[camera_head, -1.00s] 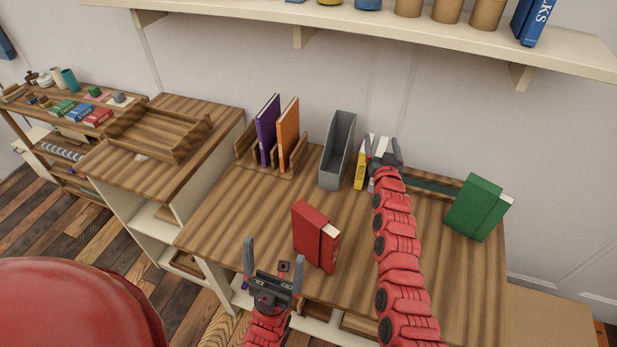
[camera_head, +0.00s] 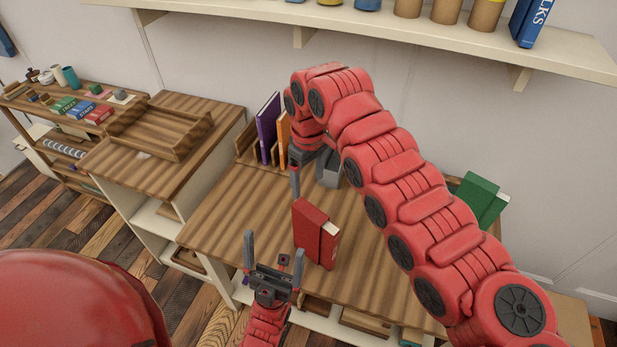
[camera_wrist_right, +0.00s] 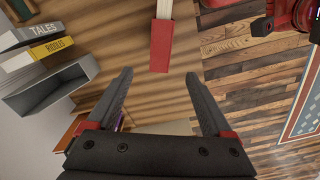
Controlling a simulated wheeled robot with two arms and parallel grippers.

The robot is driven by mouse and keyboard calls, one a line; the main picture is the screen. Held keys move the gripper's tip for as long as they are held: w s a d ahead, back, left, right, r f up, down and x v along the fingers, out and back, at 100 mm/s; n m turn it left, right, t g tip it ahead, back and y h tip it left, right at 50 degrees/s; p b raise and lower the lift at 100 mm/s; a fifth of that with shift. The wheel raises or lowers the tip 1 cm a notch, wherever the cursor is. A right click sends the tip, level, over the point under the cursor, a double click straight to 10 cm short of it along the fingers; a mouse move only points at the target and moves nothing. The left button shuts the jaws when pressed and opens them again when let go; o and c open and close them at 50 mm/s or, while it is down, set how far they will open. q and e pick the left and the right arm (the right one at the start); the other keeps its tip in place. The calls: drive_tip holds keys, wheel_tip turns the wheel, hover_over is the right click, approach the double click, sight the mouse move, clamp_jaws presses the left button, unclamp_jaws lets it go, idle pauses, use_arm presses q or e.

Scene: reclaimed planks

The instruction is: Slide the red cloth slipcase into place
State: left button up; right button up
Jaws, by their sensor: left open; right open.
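The red cloth slipcase (camera_head: 312,228) stands upright on the front part of the plank desk, with cream page edges showing at its upper right. In the right wrist view the red slipcase (camera_wrist_right: 160,48) lies beyond and between the fingertips, with a pale strip at its far end. My right gripper (camera_wrist_right: 159,76) is open and empty. In the head view my right gripper (camera_head: 297,172) is above the desk, behind the slipcase, pointing down; its arm hides part of it. My left gripper (camera_head: 273,248) is open and empty, left of the slipcase at the desk's front edge.
A wooden rack (camera_head: 247,152) holds a purple book (camera_head: 267,128) and an orange book (camera_head: 283,138). A grey file holder (camera_head: 328,171) is partly hidden by my right arm. A green book (camera_head: 481,196) stands at the right. The desk's left front is clear.

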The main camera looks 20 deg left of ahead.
sight(308, 210)
drive_tip(key=shift+s+d, duration=0.1)
drive_tip(key=shift+d, duration=0.05)
wheel_tip(308, 210, down, 11)
drive_tip(key=p, duration=0.4)
drive_tip(key=shift+s+f, duration=0.1)
drive_tip(key=shift+f, duration=0.05)
wheel_tip(308, 210, down, 4)
drive_tip(key=shift+f, duration=1.05)
drive_tip(key=shift+c, duration=0.3)
